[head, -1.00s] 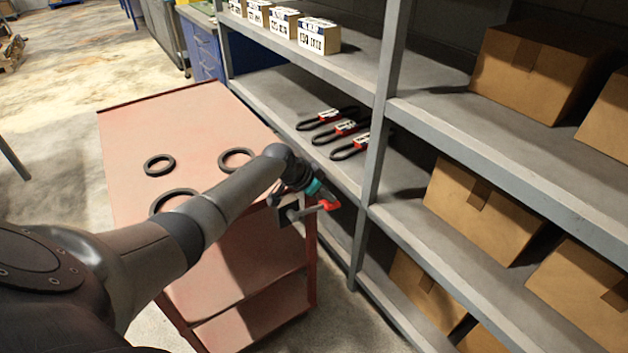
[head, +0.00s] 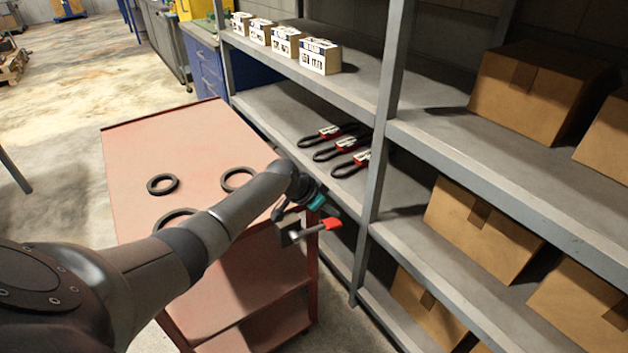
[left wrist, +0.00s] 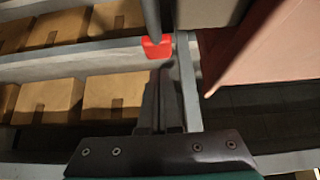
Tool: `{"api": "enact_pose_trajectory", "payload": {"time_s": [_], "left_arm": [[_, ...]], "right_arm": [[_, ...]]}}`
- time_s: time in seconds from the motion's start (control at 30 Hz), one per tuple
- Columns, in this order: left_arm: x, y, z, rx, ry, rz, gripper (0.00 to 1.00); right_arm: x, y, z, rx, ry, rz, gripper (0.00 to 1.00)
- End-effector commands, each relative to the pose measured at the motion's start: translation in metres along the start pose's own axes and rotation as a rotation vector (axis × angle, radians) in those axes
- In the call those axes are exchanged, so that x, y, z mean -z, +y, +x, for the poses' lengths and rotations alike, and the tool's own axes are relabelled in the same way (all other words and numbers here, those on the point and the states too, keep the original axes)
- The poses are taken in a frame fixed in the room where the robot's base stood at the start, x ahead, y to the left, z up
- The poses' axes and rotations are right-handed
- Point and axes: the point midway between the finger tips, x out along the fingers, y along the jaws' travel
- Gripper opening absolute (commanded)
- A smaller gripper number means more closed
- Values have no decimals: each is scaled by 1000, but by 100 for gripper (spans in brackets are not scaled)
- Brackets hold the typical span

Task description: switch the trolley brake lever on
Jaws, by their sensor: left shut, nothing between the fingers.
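The trolley (head: 190,140) is red, with a brake lever (head: 310,231) on its right-hand side near the shelf. The lever has a dark mounting plate, a grey shaft and a red tip, and it points right, rising slightly, in the head view. The red tip (left wrist: 157,47) shows at the top middle of the left wrist view, ahead of the fingers. My left gripper (head: 327,207) is shut and empty, just above the lever's red end. I cannot tell whether it touches the lever. My right gripper is in neither view.
Black rings (head: 163,184) lie on the trolley top. A grey shelf rack (head: 372,190) stands close to the right of the gripper, holding belts (head: 335,144), small boxes (head: 320,57) and cartons (head: 480,220). Open floor (head: 60,90) lies to the left.

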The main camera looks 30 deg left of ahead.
Motion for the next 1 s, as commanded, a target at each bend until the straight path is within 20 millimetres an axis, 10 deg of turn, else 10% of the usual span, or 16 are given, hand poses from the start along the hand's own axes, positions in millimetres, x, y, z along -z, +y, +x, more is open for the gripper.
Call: {"api": "enact_pose_trajectory", "payload": {"time_s": [1.0], "left_arm": [[25, 7, -113, 2, 1, 0, 0]], "right_arm": [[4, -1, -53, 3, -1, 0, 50]]}}
